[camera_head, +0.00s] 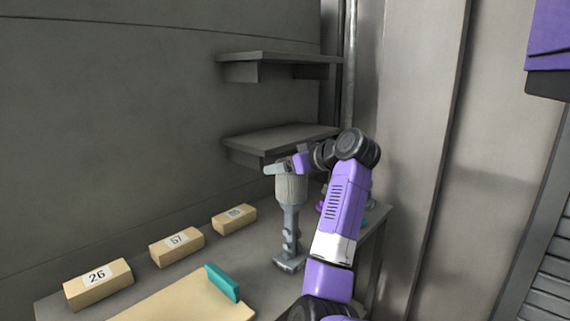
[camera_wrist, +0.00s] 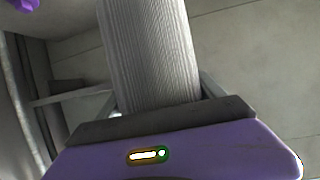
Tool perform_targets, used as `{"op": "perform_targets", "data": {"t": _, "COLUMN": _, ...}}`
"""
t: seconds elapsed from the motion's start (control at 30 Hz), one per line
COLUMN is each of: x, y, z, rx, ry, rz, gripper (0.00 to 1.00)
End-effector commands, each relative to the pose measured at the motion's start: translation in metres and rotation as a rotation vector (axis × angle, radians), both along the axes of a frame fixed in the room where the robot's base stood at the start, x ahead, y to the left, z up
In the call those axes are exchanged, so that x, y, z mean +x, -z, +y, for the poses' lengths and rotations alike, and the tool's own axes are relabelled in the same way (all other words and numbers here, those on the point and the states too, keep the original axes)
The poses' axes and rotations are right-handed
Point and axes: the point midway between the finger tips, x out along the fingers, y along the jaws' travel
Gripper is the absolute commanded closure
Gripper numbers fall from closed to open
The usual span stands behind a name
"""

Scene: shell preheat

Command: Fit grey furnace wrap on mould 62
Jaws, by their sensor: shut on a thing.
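A grey ribbed cylinder (camera_head: 291,190), which looks like the furnace wrap, is upright at the end of my arm. My gripper (camera_head: 285,170) is shut on it near its top. The cylinder also fills the middle of the wrist view (camera_wrist: 152,50), between the fingers. Directly below it in the head view is a grey stepped post (camera_head: 289,228) on a wide foot on the bench. I cannot tell whether the cylinder rests on this post or is just above it. No number shows on the post. The farthest wooden block (camera_head: 234,220) has a label too small to read surely.
Wooden blocks labelled 26 (camera_head: 98,286) and 57 (camera_head: 177,247) line the bench's back. A tan board (camera_head: 170,303) with a teal bar (camera_head: 222,283) lies in front. Two shelves, upper (camera_head: 280,58) and lower (camera_head: 280,138), jut from the wall, the lower close above my gripper.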

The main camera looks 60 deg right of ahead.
Motion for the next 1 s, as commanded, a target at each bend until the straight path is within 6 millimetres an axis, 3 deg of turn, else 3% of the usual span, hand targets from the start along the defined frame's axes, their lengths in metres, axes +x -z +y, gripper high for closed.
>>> {"op": "perform_targets", "data": {"t": 1.0, "x": 0.000, "y": 0.076, "z": 0.000, "rx": -0.001, "ry": -0.001, "rz": 0.000, "gripper": 0.63}}
